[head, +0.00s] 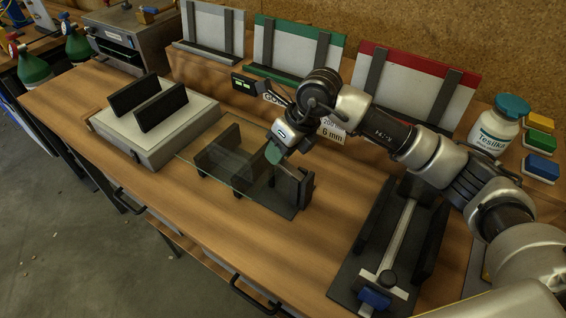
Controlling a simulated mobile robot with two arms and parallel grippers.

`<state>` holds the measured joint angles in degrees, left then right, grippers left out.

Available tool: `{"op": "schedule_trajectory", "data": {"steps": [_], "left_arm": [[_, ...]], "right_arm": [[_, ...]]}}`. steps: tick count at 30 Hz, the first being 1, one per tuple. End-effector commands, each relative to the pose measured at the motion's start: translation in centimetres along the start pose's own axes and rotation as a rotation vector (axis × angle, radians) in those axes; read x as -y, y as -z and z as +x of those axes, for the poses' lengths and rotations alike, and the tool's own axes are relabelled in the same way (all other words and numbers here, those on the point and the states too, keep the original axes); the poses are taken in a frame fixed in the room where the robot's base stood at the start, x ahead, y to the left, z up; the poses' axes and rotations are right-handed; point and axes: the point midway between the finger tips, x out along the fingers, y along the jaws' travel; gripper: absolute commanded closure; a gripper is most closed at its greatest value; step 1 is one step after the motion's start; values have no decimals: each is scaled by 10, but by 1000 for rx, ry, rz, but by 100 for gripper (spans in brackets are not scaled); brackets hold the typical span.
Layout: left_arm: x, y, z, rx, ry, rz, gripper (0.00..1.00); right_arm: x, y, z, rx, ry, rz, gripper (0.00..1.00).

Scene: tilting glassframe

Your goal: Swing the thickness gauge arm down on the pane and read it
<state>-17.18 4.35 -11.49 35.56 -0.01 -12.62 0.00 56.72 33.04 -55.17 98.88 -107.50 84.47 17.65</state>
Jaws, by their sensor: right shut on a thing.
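The clear glass pane (208,157) lies roughly flat over a dark stand (290,208) in the middle of the bench. My right gripper (273,155) is shut on the pane at its right edge; a teal pad shows there, and the exact contact is partly hidden. The thickness gauge (244,84), a small black box with a lit green display, is at the back behind the pane. A thin dark arm (275,91) reaches right from it, above the pane's level; its end is hidden behind my right wrist. My left gripper is not in view.
A light box with two black uprights (147,135) stands left. A black clamp fixture with a blue handle (374,297) lies front right. Grey, green (290,50) and red framed panels line the back. A white jar (496,128) is far right. The front left bench is clear.

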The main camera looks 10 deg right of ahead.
Motion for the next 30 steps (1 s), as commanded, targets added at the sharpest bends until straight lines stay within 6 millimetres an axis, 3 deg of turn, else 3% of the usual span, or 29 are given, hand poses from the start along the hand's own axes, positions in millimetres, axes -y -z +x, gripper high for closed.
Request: {"op": "schedule_trajectory", "data": {"steps": [11, 12, 17, 26, 30], "left_arm": [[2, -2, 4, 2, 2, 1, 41], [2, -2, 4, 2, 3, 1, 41], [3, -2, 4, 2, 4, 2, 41], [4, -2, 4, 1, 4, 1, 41], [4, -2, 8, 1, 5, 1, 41]], "right_arm": [[0, 0, -2, 17, -3, -3, 100], [0, 0, -2, 17, -3, -3, 65], [0, 0, -2, 16, -3, -3, 42], [0, 0, -3, 16, -3, -3, 42], [1, 0, -18, 19, 0, -3, 42]]}}
